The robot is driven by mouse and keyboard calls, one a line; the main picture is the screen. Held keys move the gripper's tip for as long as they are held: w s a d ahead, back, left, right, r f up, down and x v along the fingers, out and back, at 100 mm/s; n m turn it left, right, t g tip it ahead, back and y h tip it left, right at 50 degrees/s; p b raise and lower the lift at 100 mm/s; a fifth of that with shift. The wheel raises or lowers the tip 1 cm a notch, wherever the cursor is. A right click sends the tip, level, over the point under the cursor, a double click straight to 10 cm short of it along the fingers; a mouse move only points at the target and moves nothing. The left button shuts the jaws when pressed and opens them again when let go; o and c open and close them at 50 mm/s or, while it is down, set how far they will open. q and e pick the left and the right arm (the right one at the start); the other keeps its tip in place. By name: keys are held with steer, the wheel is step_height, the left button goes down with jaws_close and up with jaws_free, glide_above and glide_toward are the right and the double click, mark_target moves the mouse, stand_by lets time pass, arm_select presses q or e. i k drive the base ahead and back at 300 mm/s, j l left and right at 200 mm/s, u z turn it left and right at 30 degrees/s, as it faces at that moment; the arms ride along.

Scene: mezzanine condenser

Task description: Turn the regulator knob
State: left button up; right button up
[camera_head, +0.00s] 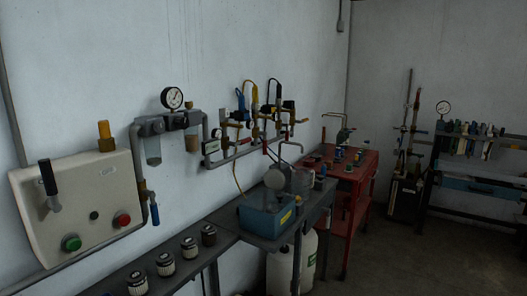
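A pressure gauge (172,98) with a white face sits on top of a grey wall-mounted air unit (182,120) with two bowls under it, left of centre. I cannot tell for sure which part is the regulator knob. A beige control box (82,190) on the wall at the left has a yellow upright fitting (105,135) on its top edge. A black-handled lever (48,178), a green button (72,243) and a red button (122,220) are on its front. Neither of my grippers is in view.
A dark bench (205,250) below carries several small ribbed cylinders (165,264). A blue machine (268,212) stands on a table beyond, with a red cart (352,172) farther back. Valved pipework (255,130) lines the wall. Open floor (415,255) lies at the right.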

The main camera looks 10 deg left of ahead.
mark_target(180, 123)
steer(key=i+l, duration=0.2)
steer(key=i, duration=0.15)
steer(key=i+l, duration=0.15)
steer(key=i, duration=0.25)
steer(key=i+l, duration=0.2)
steer(key=i, duration=0.15)
steer(key=i+l+u, duration=0.2)
steer(key=i+l, duration=0.35)
steer(key=i, duration=0.3)
steer(key=i+l+u, duration=0.15)
steer(key=i+l, duration=0.55)
steer(key=i, duration=0.15)
